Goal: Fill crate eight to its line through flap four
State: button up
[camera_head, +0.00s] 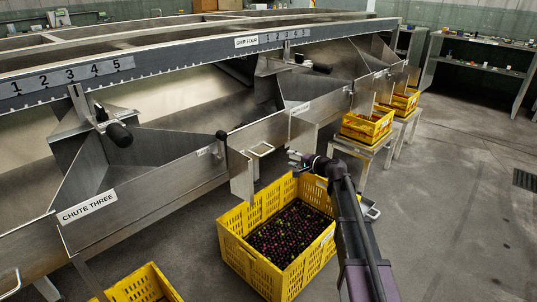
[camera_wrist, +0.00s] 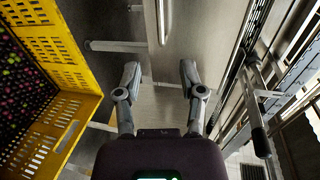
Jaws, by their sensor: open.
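A yellow crate (camera_head: 238,262) stands low in front of the sizer, holding many small dark and some green fruits (camera_head: 290,232). A small label on its right side is too small to read, so I cannot tell its number or see a fill line. The same crate (camera_wrist: 75,60) is at the left of the wrist view. My gripper (camera_head: 297,158) is open and empty above the crate's far edge, near a metal flap plate (camera_head: 241,175) at the chute mouth. In the wrist view my gripper (camera_wrist: 160,80) faces a grey metal panel with a vertical bar (camera_wrist: 161,20). I cannot read which flap is four.
The sizer carries a "CHUTE THREE" sign (camera_head: 88,206) and black-knobbed levers (camera_head: 119,135). A metal lever (camera_wrist: 258,130) is right of my gripper.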

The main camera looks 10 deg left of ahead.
aim_at(265, 141)
jog(key=b+x, duration=0.2)
jog(key=x, duration=1.1)
jog(key=shift+b, duration=0.3)
